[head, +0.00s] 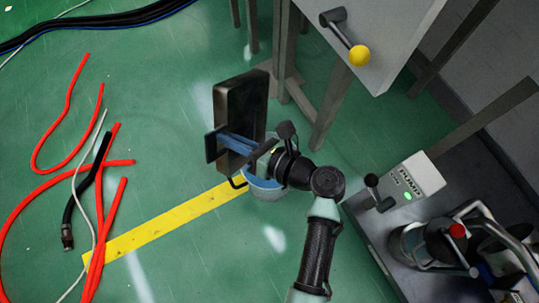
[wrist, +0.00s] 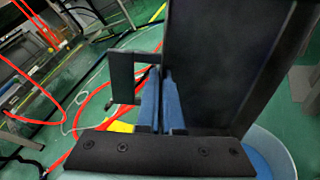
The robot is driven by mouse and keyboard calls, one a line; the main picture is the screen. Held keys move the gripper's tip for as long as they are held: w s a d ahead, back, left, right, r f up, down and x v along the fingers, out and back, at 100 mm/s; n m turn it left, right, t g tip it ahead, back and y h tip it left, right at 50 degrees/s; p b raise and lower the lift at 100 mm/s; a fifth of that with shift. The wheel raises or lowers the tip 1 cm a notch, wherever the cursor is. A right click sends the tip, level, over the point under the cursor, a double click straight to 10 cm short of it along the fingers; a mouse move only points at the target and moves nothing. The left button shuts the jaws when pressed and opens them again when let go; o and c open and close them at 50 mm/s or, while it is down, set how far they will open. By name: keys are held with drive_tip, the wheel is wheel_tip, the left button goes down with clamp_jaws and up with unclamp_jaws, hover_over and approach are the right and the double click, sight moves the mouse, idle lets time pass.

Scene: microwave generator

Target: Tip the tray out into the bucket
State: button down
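The dark tray (head: 240,105) stands steeply on edge in the head view, above and behind the bucket. A small dark handle plate (head: 212,146) sits beside it. My gripper (head: 224,139) has blue fingers closed at the tray's handle. In the wrist view the gripper (wrist: 160,78) holds between the tray (wrist: 215,65) and its handle plate (wrist: 123,75). The pale blue bucket (head: 266,191) stands on the floor, partly hidden under my wrist. Its rim shows at the lower right in the wrist view (wrist: 277,157). The tray's contents and the bucket's inside are hidden.
Red hoses (head: 120,185) and cables lie on the green floor at left. A yellow floor stripe (head: 165,224) runs to the bucket. A grey cabinet with a yellow-knobbed lever (head: 359,56) stands behind on legs. A metal bench with a control box (head: 412,180) is at right.

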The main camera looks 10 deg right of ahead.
drive_tip(key=shift+w+a+r+g+h+p, duration=0.15)
drive_tip(key=shift+w+a+p, duration=0.2)
drive_tip(key=shift+w+a, duration=0.1)
drive_tip(key=shift+w+a+r+g+h+p, duration=0.15)
drive_tip(key=shift+w+a+p, duration=0.15)
drive_tip(key=shift+w+a, duration=0.15)
drive_tip(key=shift+f, duration=0.55)
drive_tip(key=shift+w+a+r+g+h+p, duration=0.1)
drive_tip(key=shift+w+a+g+h+p, duration=0.15)
drive_tip(key=shift+p, duration=0.7)
drive_tip(key=shift+w+a+g+h+p, duration=0.2)
drive_tip(key=shift+a+g+h+p, duration=0.1)
drive_tip(key=shift+p, duration=0.7)
drive_tip(key=w+a+f+g+h+b, duration=0.8)
drive_tip(key=w+a+f+h+b, duration=0.1)
drive_tip(key=f+b, duration=0.4)
drive_tip(key=w+a+f, duration=0.1)
drive_tip(key=a, duration=0.1)
drive_tip(key=shift+w+a, duration=0.4)
